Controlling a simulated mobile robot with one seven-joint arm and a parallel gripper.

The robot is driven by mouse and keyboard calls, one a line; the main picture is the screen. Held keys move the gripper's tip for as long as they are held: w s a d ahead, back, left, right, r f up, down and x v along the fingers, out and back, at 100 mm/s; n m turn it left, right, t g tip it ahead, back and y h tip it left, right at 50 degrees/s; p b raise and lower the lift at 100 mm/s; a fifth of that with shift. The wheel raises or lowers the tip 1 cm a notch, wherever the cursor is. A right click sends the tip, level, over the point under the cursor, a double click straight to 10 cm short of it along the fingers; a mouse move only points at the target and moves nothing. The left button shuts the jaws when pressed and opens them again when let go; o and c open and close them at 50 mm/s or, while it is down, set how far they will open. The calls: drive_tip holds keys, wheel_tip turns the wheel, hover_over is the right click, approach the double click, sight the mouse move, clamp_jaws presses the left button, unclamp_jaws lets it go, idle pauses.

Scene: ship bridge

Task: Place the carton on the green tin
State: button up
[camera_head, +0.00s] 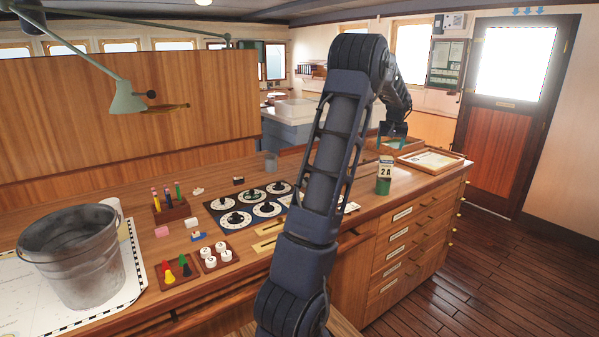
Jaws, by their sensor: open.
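The carton (386,168), white with a blue band and the mark "2 A", stands upright on top of the green tin (383,187). The tin stands on the wooden counter near its right front edge, and its lower part shows green below the carton. My gripper (392,145) is open, at the end of my dark arm, just above and slightly right of the carton in the picture. It looks empty and apart from the carton. Its fingers are small and partly dark, so their exact distance from the carton is hard to tell.
A framed tray (430,161) lies behind and right of the tin. A dial panel (250,206), a pen holder (171,207), small trays of pegs and a large metal bucket (76,254) stand further left. A lamp arm (126,98) hangs over the left side.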

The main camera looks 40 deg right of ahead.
drive_tip(key=w+a+r+n, duration=0.1)
drive_tip(key=w+a+r, duration=0.25)
drive_tip(key=a, duration=0.55)
drive_tip(key=w+a+r+n, duration=0.15)
drive_tip(key=w+a, duration=0.25)
drive_tip(key=a, duration=0.6)
drive_tip(key=w+a+r+n, duration=0.1)
drive_tip(key=w+a+r, duration=0.25)
drive_tip(key=a, duration=0.55)
drive_tip(key=s+a+r+n+y, duration=0.1)
drive_tip(key=s+a+n+y, duration=0.1)
drive_tip(key=a, duration=2.1)
drive_tip(key=s+a+f+n, duration=0.1)
drive_tip(key=s+a+f, duration=0.2)
drive_tip(key=s+a, duration=0.6)
drive_tip(key=s+a+f+n+t+y, duration=0.1)
drive_tip(key=s+a+f+n, duration=0.1)
drive_tip(key=s+a, duration=0.7)
drive_tip(key=a+f, duration=0.1)
drive_tip(key=a, duration=0.2)
drive_tip(key=shift+s+a+f, duration=0.15)
drive_tip(key=shift+s+f, duration=0.1)
drive_tip(key=shift+f, duration=0.15)
